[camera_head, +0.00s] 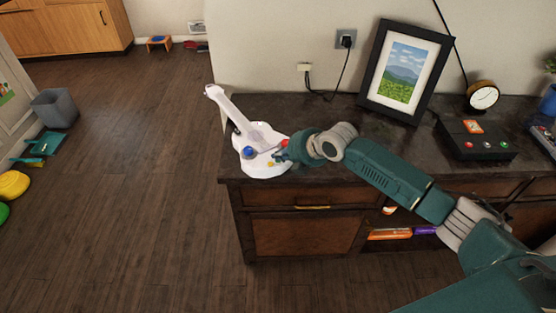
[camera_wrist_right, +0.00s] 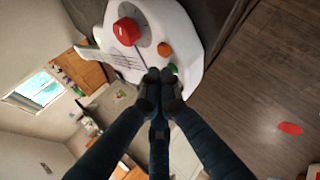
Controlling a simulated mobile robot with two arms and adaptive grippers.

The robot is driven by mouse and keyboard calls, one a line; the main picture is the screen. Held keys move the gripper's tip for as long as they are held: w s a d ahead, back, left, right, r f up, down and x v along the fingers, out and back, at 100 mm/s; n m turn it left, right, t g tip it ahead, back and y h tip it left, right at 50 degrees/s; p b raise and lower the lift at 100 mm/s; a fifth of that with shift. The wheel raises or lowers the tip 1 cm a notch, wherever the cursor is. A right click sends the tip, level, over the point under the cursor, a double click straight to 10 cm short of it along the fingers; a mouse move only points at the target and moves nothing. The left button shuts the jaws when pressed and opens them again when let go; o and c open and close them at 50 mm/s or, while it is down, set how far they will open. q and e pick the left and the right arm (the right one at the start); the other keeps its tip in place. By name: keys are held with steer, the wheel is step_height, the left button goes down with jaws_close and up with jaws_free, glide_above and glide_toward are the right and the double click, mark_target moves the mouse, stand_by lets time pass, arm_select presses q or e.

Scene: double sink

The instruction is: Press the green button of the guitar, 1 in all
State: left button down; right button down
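The white toy guitar (camera_head: 243,165) lies at the left end of the dark counter, its neck pointing to the back left. In the head view a blue button (camera_head: 249,151) and a red button (camera_head: 284,143) show on its body. My right gripper (camera_head: 284,155) is over the right side of the body. In the right wrist view the fingers (camera_wrist_right: 160,76) are together with nothing visible between them. The green button (camera_wrist_right: 173,68) shows just beside the fingertips, partly hidden; I cannot tell whether they touch it. My left gripper is not in view.
A picture frame (camera_head: 405,71), a clock (camera_head: 482,95) and a black box with buttons (camera_head: 475,140) stand on the counter to the right. A charger cable hangs from the wall socket (camera_head: 346,38) behind.

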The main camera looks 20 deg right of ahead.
stand_by(0.4)
steer(key=shift+r+p, duration=0.8)
step_height(320, 180, up, 5)
steer(key=p, duration=0.4)
stand_by(0.6)
